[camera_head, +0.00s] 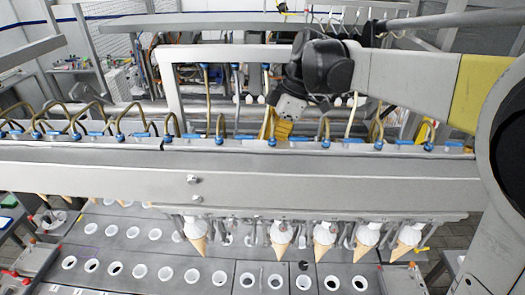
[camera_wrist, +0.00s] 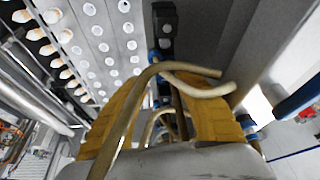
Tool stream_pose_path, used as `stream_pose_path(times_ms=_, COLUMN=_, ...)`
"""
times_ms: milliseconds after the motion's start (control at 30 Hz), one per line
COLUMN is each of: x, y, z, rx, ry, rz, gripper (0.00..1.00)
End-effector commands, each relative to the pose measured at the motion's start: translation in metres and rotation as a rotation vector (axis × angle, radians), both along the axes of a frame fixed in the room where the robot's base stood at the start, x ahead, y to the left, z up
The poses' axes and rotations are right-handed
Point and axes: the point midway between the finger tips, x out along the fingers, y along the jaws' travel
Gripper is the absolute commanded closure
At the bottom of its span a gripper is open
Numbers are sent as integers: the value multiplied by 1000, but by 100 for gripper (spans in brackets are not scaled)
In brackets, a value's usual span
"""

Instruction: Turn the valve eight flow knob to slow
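A row of blue valve knobs runs along the top of the long metal beam, with tan hoses looping from it. No numbers are readable, so I cannot tell which one is valve eight. My gripper (camera_head: 276,124), with yellow fingers, is just above and behind a blue knob (camera_head: 272,142) near the middle of the row. In the wrist view my gripper (camera_wrist: 168,95) has its fingers apart, with tan hoses (camera_wrist: 180,78) crossing in front and between them. A blue knob (camera_wrist: 153,57) shows beyond the hoses, partly hidden. I cannot tell whether a finger touches a knob.
Neighbouring blue knobs (camera_head: 219,140) and (camera_head: 325,143) and looping hoses (camera_head: 82,116) crowd the row. A grey metal frame (camera_head: 225,54) stands behind. Below the beam (camera_head: 100,178), cones (camera_head: 281,236) hang over a plate with round holes (camera_head: 120,250).

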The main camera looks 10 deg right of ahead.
Motion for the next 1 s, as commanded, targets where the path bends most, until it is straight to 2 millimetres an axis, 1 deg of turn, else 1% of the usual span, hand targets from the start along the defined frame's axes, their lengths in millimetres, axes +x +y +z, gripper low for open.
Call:
stream_pose_path(times_ms=100, x=0, y=5, z=-11, rx=0, ry=0, rz=0, gripper=62)
stream_pose_path(times_ms=200, x=-1, y=6, z=-15, rx=0, ry=0, rz=-1, gripper=62)
stream_pose_path(times_ms=467, x=0, y=6, z=-16, rx=0, ry=0, rz=-1, gripper=64)
stream_pose_path(times_ms=500, x=0, y=6, z=-16, rx=0, ry=0, rz=-1, gripper=76)
stream_pose_path(times_ms=567, x=-1, y=6, z=-16, rx=0, ry=0, rz=-1, gripper=94)
stream_pose_path(times_ms=600, x=0, y=6, z=-16, rx=0, ry=0, rz=-1, gripper=100)
stream_pose_path(times_ms=833, x=-1, y=6, z=-16, rx=-1, ry=1, rz=-3, gripper=100)
stream_pose_path(times_ms=1000, x=-2, y=6, z=-17, rx=-1, ry=0, rz=-103, gripper=100)
